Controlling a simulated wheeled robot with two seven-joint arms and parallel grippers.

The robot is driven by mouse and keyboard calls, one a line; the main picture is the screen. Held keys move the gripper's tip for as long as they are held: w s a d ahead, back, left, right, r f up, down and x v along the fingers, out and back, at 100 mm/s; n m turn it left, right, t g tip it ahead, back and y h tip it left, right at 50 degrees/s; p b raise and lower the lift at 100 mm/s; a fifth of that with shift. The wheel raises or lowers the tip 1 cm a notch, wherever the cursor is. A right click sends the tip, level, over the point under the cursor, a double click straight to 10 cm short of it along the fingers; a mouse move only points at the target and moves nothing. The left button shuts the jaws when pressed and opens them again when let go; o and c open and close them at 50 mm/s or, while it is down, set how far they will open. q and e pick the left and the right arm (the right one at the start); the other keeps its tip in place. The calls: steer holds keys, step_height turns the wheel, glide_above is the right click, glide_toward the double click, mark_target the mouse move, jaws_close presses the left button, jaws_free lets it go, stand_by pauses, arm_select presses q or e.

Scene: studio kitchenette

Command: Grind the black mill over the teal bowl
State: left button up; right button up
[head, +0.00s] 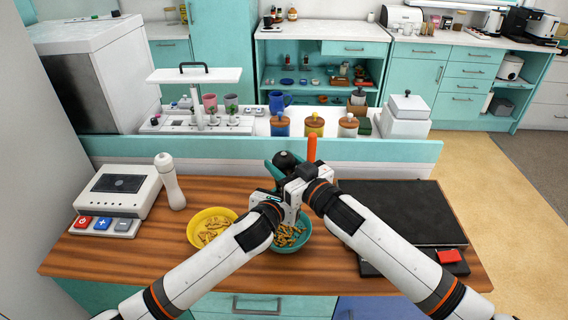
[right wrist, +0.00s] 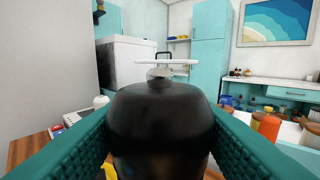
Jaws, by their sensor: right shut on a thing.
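The black mill (head: 286,159) stands above the teal bowl (head: 290,247), its round top showing. My right gripper (head: 284,169) is shut on the mill. In the right wrist view the mill (right wrist: 160,122), with a grey knob on top, fills the middle between the teal finger pads. My left gripper (head: 272,200) is close below the right one, over the bowl's back edge. Its fingertips and the lower mill are hidden, so I cannot tell whether it grips. The bowl holds yellowish pasta-like pieces and is partly covered by my left arm.
A yellow bowl (head: 199,237) with similar pieces is left of the teal bowl. A white shaker-like bottle (head: 169,183) and a white button device (head: 118,191) stand further left. A teal-edged raised ledge (head: 380,152) runs behind.

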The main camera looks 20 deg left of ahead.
steer(key=shift+s+a+r+m+t+h, duration=0.1)
steer(key=shift+m+t+h, duration=0.6)
steer(key=shift+t, duration=0.15)
steer(key=shift+s+a+r+m+t+h, duration=0.1)
steer(key=shift+m+t+h, duration=0.6)
steer(key=shift+t, duration=0.15)
steer(key=shift+h, duration=0.3)
steer(key=shift+w+d+f+m+t, duration=0.1)
steer(key=shift+w+d+m+t, duration=0.1)
steer(key=shift+m+t, duration=0.15)
steer(key=o, duration=1)
steer(key=shift+f, duration=0.1)
steer(key=shift+h, duration=0.3)
steer(key=v, duration=1.2)
steer(key=shift+c, duration=0.2)
